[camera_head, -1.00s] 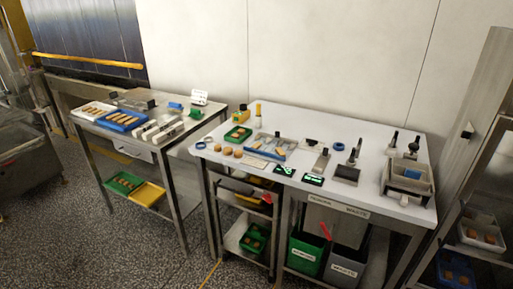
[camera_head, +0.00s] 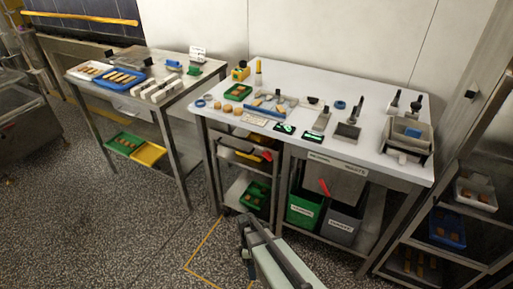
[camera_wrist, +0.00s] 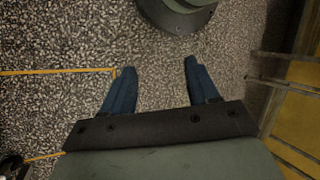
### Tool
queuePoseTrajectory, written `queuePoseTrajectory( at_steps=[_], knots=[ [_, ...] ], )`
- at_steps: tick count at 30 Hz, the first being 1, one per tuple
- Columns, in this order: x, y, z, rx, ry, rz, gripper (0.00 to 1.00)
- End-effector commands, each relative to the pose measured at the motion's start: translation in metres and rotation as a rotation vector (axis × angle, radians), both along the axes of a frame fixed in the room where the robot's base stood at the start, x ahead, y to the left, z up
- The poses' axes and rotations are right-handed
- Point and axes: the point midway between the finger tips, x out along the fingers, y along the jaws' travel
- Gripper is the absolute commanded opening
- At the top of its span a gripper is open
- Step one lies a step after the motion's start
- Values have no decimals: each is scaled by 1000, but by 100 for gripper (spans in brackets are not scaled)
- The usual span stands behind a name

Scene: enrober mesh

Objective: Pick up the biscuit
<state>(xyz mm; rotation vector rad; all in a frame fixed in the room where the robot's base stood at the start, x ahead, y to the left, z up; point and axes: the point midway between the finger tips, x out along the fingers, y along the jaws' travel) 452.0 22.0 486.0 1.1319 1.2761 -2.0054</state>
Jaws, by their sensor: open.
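Several biscuits are in view, and I cannot tell which one the task means. Round brown biscuits (camera_head: 228,108) lie in a row near the front left of the white table (camera_head: 310,92). Brown pieces lie in a small green tray (camera_head: 228,93) behind them. Finger-shaped biscuits lie in a blue tray (camera_head: 105,82) and a white tray (camera_head: 72,70) on the left table. My gripper (camera_wrist: 157,68) is open and empty over the speckled floor in the wrist view, with two blue fingers apart. No biscuit shows in that view.
Green (camera_head: 301,213) and grey (camera_head: 342,226) bins stand under the white table. A metal rack (camera_head: 440,258) with trays stands at right. A yellow floor line (camera_head: 201,245) runs in front. The floor at front left is clear.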

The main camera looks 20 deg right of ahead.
Motion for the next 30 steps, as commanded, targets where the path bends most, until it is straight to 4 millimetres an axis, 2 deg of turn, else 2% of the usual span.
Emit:
queuePoseTrajectory(
  at_steps=[1, 7, 17, 26, 30],
  knots=[
    [21, 3, 7, 43, -9, 68, 60],
    [86, 11, 43, 192, -50, 276, 60],
    [200, 11, 117, 278, -209, 287, 60],
    [296, 3, 206, 329, -363, 262, 60],
    [336, -3, 255, 352, -436, 255, 60]
  ],
)
